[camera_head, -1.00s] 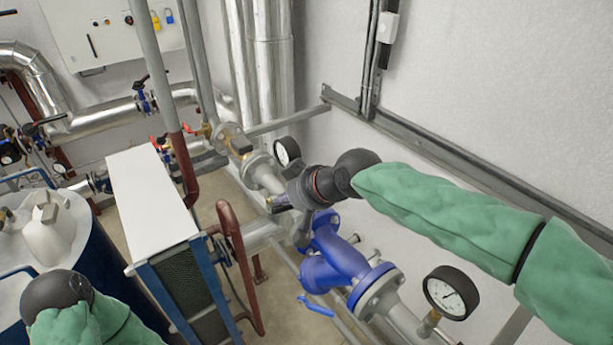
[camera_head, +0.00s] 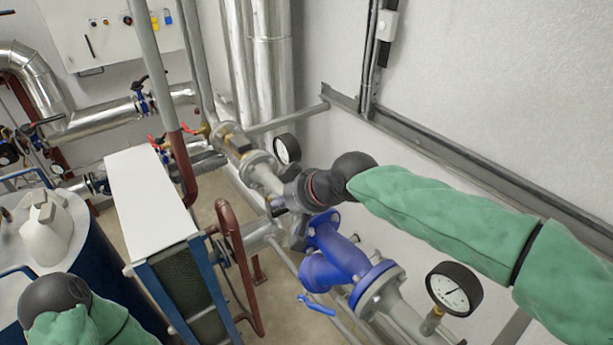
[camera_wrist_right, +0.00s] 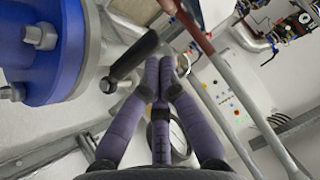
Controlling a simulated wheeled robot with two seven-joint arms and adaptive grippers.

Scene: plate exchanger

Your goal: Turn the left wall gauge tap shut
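The left wall gauge (camera_head: 287,149) has a white dial and black rim and stands on the grey pipe behind my right gripper (camera_head: 283,202). The gripper is down among the pipes, next to the blue valve body, and it hides the gauge's stem and tap. In the right wrist view my gripper's purple-grey fingers (camera_wrist_right: 160,70) converge, and part of a round white dial (camera_wrist_right: 176,135) shows behind them. A dark bar (camera_wrist_right: 133,55) lies just left of the fingertips; I cannot tell whether they touch it. I cannot see anything held.
A second wall gauge (camera_head: 454,289) stands on a brass fitting at the right. A blue valve body (camera_head: 335,262) with a blue lever (camera_head: 316,305) lies below my right forearm. The white-topped plate exchanger (camera_head: 150,198) stands to the left. The wall is close behind the pipes.

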